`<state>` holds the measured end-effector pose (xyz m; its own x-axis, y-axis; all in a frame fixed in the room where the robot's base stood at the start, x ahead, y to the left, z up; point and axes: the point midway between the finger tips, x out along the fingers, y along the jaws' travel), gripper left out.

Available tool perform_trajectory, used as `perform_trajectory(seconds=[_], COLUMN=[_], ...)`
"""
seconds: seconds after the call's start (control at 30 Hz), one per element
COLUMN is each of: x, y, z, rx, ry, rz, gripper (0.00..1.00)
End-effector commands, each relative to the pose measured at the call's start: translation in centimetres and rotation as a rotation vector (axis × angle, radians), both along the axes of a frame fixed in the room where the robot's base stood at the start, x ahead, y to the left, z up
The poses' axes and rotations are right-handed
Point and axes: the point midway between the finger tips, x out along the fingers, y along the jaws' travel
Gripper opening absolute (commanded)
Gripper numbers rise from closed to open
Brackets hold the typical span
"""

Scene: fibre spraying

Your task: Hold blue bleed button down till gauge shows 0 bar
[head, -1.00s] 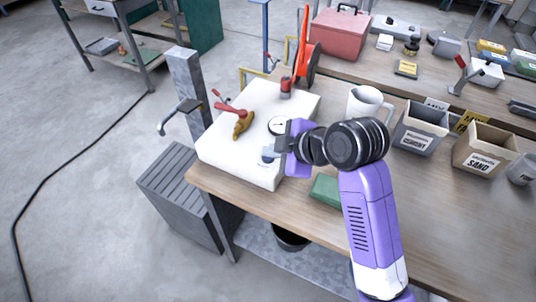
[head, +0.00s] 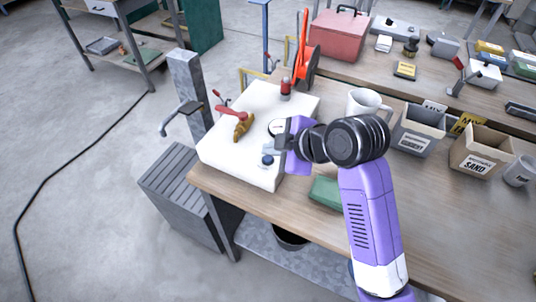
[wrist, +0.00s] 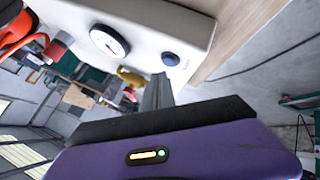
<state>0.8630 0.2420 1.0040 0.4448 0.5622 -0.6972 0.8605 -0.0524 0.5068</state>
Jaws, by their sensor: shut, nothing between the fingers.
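The blue bleed button (head: 268,160) sits on the white block (head: 226,151) near its front right side. It also shows in the wrist view (wrist: 171,59), uncovered. The round white gauge (head: 276,127) is beside it, partly behind my gripper in the head view. In the wrist view the gauge (wrist: 109,41) shows its dial at a slant, and its reading is too small to tell. My gripper (head: 270,148) is shut and empty, its fingertips between gauge and button in the head view. In the wrist view the fingertips (wrist: 160,78) appear close to the button but apart from it.
A brass valve with a red lever (head: 240,124) and a red-topped fitting (head: 286,88) stand on the block. A white mug (head: 364,103), a green item (head: 327,192) and bins (head: 418,130) are on the bench. Bare wood lies at the front right.

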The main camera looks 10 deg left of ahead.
Motion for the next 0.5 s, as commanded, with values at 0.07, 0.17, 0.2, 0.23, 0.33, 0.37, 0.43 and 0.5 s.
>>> perform_trajectory(seconds=[0.07, 0.17, 0.2, 0.23, 0.33, 0.37, 0.43, 0.5], x=[0.0, 0.0, 0.0, 0.0, 0.0, 0.0, 0.0, 0.0], y=[0.0, 0.0, 0.0, 0.0, 0.0, 0.0, 0.0, 0.0], z=[0.0, 0.0, 0.0, 0.0, 0.5, 0.7, 1.3, 2.0], rx=[0.000, 0.000, 0.000, 0.000, 0.000, 0.000, 0.000, 0.000], ry=[0.000, 0.000, 0.000, -0.001, -0.001, -0.001, -0.001, -0.001], rz=[0.000, 0.000, 0.000, -0.001, -0.001, -0.001, 0.000, 0.000], gripper=[0.00, 0.00, 0.00, 0.00, 0.00, 0.00, 0.00, 0.00])
